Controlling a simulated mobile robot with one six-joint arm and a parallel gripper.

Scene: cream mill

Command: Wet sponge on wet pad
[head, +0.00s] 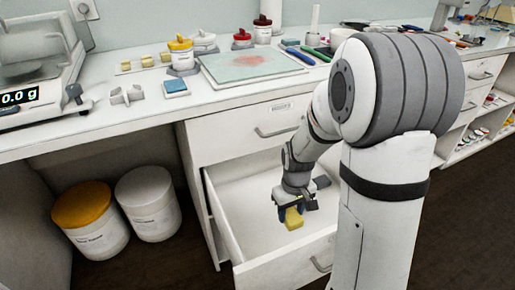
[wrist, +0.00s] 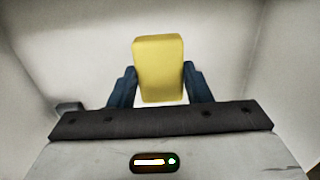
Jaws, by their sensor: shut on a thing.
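A yellow block, seemingly the sponge (head: 294,222), is held between the dark blue fingers of my gripper (head: 290,212). In the wrist view the sponge (wrist: 158,68) stands out past both fingertips, over a pale surface. My gripper is shut on it, inside or just above the open drawer (head: 225,215). I cannot tell whether the sponge touches the drawer floor. A small blue pad (head: 176,87), possibly the wet pad, lies on the counter near its front edge. Whether either is wet does not show.
The counter holds a scale (head: 40,75) reading 0.0 g, a pale board with a reddish smear (head: 245,65), yellow-lidded (head: 181,55) and red-lidded jars, and several small yellow blocks (head: 147,60). Two buckets (head: 150,205) stand under the counter.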

